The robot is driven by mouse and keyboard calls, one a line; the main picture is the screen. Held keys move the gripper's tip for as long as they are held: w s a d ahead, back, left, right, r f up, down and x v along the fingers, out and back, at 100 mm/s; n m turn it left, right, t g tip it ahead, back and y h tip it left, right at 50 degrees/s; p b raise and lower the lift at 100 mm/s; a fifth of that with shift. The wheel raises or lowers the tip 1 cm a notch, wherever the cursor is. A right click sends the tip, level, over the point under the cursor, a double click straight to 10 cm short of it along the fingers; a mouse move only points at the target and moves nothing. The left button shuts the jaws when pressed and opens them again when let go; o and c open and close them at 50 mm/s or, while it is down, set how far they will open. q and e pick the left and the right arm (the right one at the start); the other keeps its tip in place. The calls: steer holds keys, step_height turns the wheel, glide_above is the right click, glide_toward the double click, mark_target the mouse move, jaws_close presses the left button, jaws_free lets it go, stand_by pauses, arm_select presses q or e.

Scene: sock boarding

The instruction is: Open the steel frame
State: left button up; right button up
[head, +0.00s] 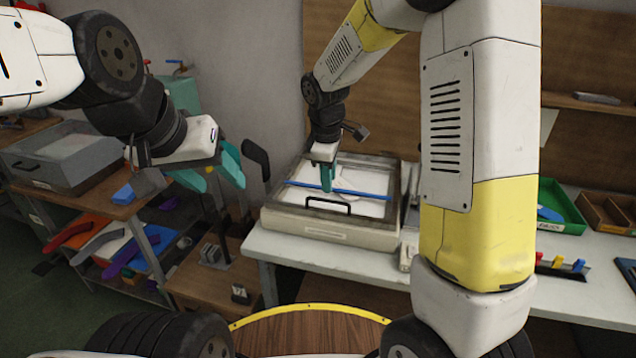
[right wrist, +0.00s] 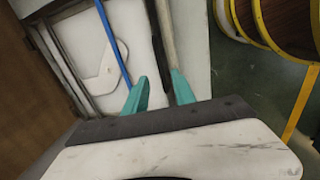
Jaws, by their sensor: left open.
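The steel frame (head: 375,163) is a dark grey rim that lies flat on a pale box-like unit (head: 330,233) on the white bench. A black bar handle (head: 328,205) is at its front edge, and a blue bar (head: 360,194) crosses it. A pale flat shape lies inside. My right gripper (head: 327,180) points down over the frame, behind the handle in the head view. In the right wrist view its teal fingers (right wrist: 159,76) are apart, with the dark front edge beyond the gap; contact cannot be told. My left gripper (head: 210,175) is open and empty, left of the unit.
A grey lidded box (head: 65,155) stands on a wooden table at the left. Coloured flat pieces lie on a shelf (head: 105,245) below. A green tray (head: 560,207) and a wooden compartment box (head: 607,213) are on the bench at the right.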

glide_above(329, 212)
step_height(329, 212, down, 6)
steer(key=shift+s+f, duration=0.1)
steer(key=shift+f, duration=0.1)
jaws_close()
stand_by(1.4)
